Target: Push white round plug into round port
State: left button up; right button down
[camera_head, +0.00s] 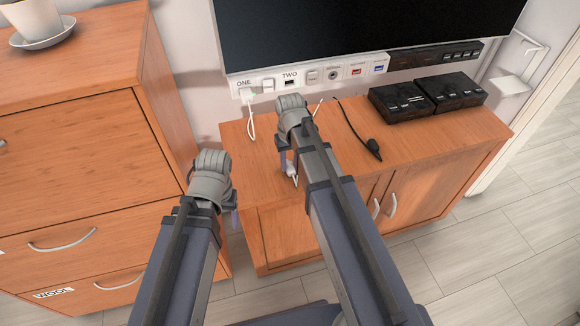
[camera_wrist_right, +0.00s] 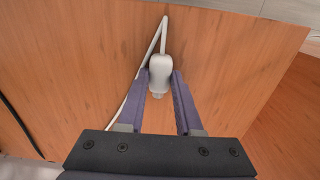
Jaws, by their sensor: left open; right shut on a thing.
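My right gripper (camera_wrist_right: 161,80) is shut on a white rounded plug (camera_wrist_right: 159,72), with one blue finger on each side. A white cable runs from the plug's far end. In the head view the right gripper (camera_head: 290,168) is above the front part of the low wooden cabinet, and part of the plug shows below it. The white port panel (camera_head: 311,77) is on the wall under the screen, with a small dark round port (camera_head: 333,74) in it. The held plug is well apart from the panel. My left gripper (camera_head: 235,218) is mostly hidden behind its wrist, left of the cabinet.
A white plug (camera_head: 246,96) sits at the "ONE" socket, its cable hanging down. A black plug (camera_head: 374,147) with a black cable lies on the cabinet top (camera_head: 430,140). Two black boxes (camera_head: 452,92) stand at right. A wooden drawer unit (camera_head: 75,165) is at left.

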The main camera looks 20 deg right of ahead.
aim_at(290, 166)
pick_arm(q)
jog(key=shift+r, duration=0.15)
pick_arm(e)
jog(key=shift+r, duration=0.2)
pick_arm(q)
notch_tip(290, 166, up, 10)
jog(key=p, duration=1)
pick_arm(e)
notch_tip(290, 166, up, 10)
jog(key=shift+f, duration=0.15)
pick_arm(q)
jog(key=shift+c, duration=0.2)
